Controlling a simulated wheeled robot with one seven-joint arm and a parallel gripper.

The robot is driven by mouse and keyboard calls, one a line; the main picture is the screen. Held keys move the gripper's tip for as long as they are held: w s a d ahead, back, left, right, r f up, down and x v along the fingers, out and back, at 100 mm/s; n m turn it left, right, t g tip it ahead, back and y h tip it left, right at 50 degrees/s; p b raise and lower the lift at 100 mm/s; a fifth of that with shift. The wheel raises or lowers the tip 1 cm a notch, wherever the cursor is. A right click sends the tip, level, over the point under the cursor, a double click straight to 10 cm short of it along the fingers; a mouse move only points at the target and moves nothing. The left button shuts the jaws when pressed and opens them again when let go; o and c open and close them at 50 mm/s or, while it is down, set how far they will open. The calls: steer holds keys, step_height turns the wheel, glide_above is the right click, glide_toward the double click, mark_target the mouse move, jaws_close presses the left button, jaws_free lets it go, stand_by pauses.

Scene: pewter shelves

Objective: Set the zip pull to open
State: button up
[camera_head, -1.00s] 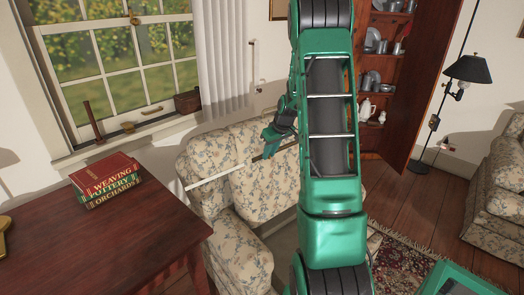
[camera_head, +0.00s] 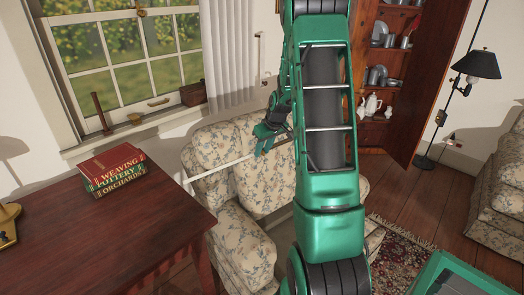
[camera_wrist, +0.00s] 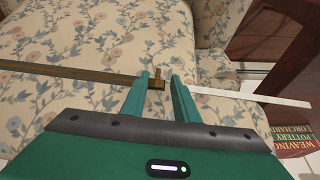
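The zip pull (camera_wrist: 157,82) is a small brass-coloured piece with an upright tab, in the wrist view. It sits on a thin strip across the sofa front, brown (camera_wrist: 70,72) on its left and white (camera_wrist: 250,97) on its right. My gripper (camera_wrist: 161,77) is open, with one finger on each side of the pull. The pull lies nearer the left finger; I cannot tell whether they touch. In the head view my gripper (camera_head: 262,150) is over the strip (camera_head: 222,166) and hides the pull.
A floral sofa (camera_head: 245,190) stands behind the strip. A dark wooden table (camera_head: 110,235) with stacked books (camera_head: 113,170) is at the left. A window (camera_head: 125,60) is behind. A floor lamp (camera_head: 476,66) and another floral seat (camera_head: 497,185) are at the right.

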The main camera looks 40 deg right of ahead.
steer(key=shift+r, duration=0.1)
steer(key=v, duration=1)
steer(key=shift+r, duration=0.2)
steer(key=shift+s, duration=0.25)
